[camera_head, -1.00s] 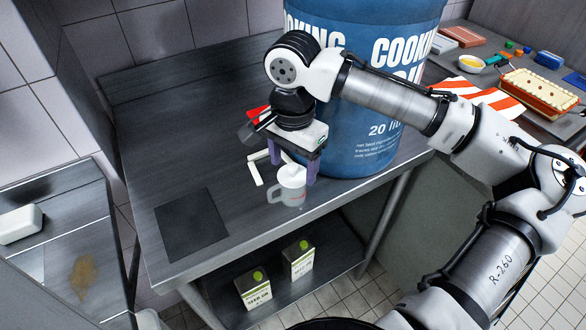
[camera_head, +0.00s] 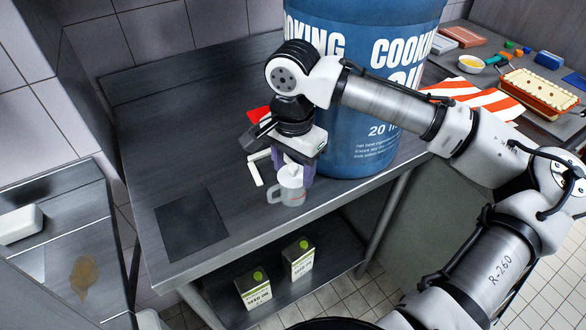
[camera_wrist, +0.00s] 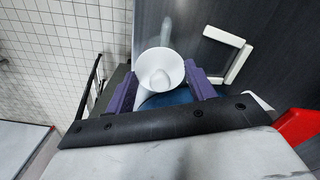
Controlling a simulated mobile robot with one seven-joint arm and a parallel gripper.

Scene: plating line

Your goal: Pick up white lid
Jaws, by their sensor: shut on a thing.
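The white lid (camera_head: 289,175) sits at the mouth of a translucent measuring jug (camera_head: 293,196) near the front edge of the grey metal table. In the wrist view the lid (camera_wrist: 160,66) is a white round piece with a small knob in its middle. My gripper (camera_head: 293,171) is above the jug, with its purple fingers on either side of the lid. The gripper (camera_wrist: 163,86) is shut on the lid in the wrist view. I cannot tell whether the lid is clear of the jug's rim.
A large blue cooking oil drum (camera_head: 362,135) stands close on the right of my gripper. A white angular bracket (camera_head: 256,172) and a red thing (camera_head: 258,113) lie close by. A dark square mat (camera_head: 190,226) is to the left. The table's left side is clear.

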